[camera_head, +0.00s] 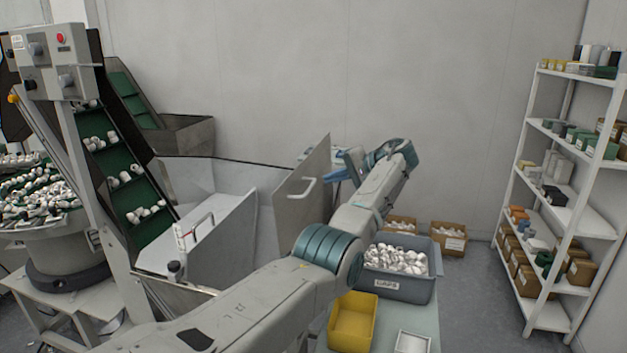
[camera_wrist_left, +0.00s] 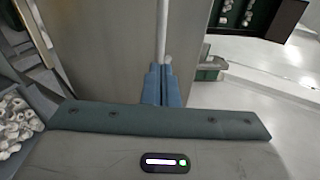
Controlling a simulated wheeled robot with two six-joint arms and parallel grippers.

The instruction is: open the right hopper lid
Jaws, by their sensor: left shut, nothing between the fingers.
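The right hopper lid (camera_head: 293,203) is a grey metal panel with a pale bar handle (camera_head: 309,187), standing steeply raised at the hopper's right side. My left gripper (camera_head: 338,168) is just right of this lid, its blue fingers pointing towards it. In the left wrist view the fingers (camera_wrist_left: 162,70) are shut and empty, in front of the grey panel (camera_wrist_left: 105,45). A pale upright bar (camera_wrist_left: 163,30) lines up with the fingertips; I cannot tell whether they touch it. My right gripper is not in view.
Another pale panel with a handle (camera_head: 214,245) stands left of the lid. My left arm crosses the front. A grey bin of white caps (camera_head: 400,287) and a yellow bin (camera_head: 353,322) sit below it. White shelves (camera_head: 545,205) stand at far right, with clear floor before them.

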